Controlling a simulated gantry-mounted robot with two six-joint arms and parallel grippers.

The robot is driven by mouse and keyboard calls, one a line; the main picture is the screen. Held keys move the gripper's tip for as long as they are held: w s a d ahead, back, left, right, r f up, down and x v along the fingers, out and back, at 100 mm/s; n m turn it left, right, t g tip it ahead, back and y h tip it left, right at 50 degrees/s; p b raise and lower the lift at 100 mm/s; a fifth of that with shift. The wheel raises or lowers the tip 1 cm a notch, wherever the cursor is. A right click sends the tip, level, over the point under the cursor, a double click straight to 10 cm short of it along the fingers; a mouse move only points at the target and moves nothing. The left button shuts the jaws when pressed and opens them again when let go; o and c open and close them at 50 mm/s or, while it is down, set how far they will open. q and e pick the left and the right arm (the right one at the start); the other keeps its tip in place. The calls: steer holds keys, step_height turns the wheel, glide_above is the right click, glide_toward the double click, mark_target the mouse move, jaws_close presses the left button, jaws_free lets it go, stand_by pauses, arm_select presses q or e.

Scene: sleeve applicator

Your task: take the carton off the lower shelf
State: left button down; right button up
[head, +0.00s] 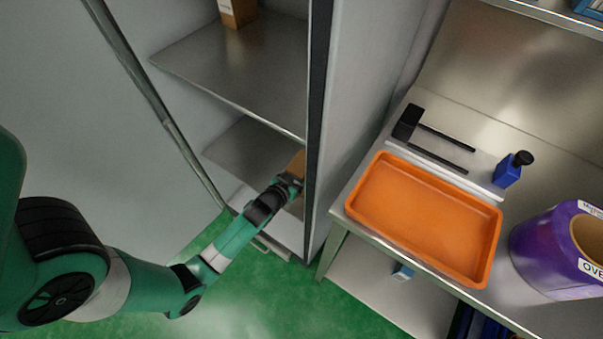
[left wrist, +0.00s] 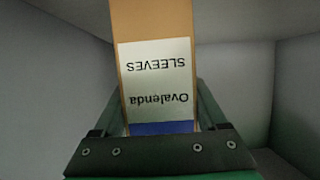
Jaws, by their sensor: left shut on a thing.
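The carton (left wrist: 155,28) is tan with a white label reading "Ovalenda SLEEVES", upside down in the left wrist view, above a blue band. It stands between the two fingers of my left gripper (left wrist: 158,125), which is shut on it. In the head view only a tan part of the carton (head: 297,163) shows, partly hidden by my left gripper (head: 293,182) and the cabinet's side. My left arm reaches into the cabinet at the lower shelf (head: 240,148). I cannot tell whether the carton touches the shelf. My right gripper is not in view.
Another carton (head: 238,12) stands on the upper shelf (head: 225,65). The cabinet's side wall (head: 350,110) is close to my left gripper's right. An orange tray (head: 425,215), a blue bottle (head: 508,175) and a purple roll (head: 550,250) are on the bench to the right.

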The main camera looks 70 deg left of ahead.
mark_target(299, 168)
arm_select(q)
steer(key=shift+r, duration=0.1)
steer(key=r+p, duration=0.1)
steer(key=r, duration=0.1)
steer(key=r+p, duration=0.2)
steer(key=shift+s+d+r, duration=0.15)
steer(key=shift+d+r, duration=0.05)
steer(key=shift+r, duration=0.05)
steer(key=s+d+r+p, duration=0.1)
steer(key=r+p, duration=0.1)
steer(key=r, duration=0.1)
steer(key=s+d+r+p, duration=0.1)
steer(key=shift+s+d+r, duration=0.25)
steer(key=shift+s+d, duration=0.05)
steer(key=d+p+v, duration=0.1)
steer(key=v, duration=0.9)
steer(key=shift+w+d+p, duration=0.15)
steer(key=shift+w+p, duration=0.1)
steer(key=shift+p, duration=0.1)
